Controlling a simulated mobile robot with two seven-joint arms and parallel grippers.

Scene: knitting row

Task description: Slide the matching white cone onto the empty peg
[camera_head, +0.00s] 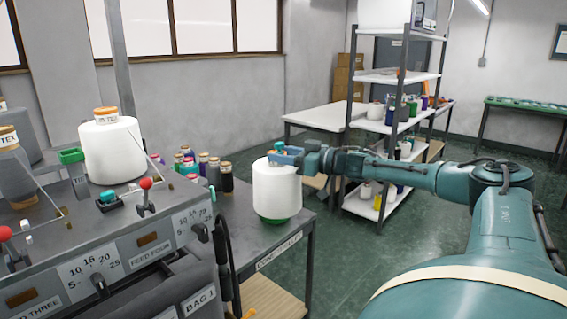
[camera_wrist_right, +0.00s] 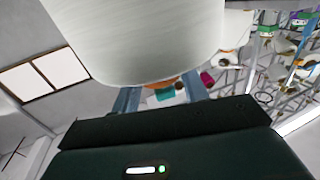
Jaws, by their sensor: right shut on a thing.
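A white cone (camera_head: 276,192) with a green rim at its base is at the right edge of the cone table. My right gripper (camera_head: 288,156) is shut on its top; I cannot tell whether its base touches the table. In the right wrist view the same cone (camera_wrist_right: 145,35) fills the upper part, with the gripper fingers (camera_wrist_right: 162,95) at its narrow orange end. Another white cone (camera_head: 111,150) with an orange top stands upright on the knitting machine at the left. I cannot make out an empty peg. My left gripper is not in view.
The grey machine (camera_head: 150,238) with levers and dials fills the lower left. Several small dark spools (camera_head: 213,172) stand on the cone table (camera_head: 240,207), left of the held cone. A shelf rack (camera_head: 388,78) and a white table (camera_head: 320,118) stand behind. Green floor is open at right.

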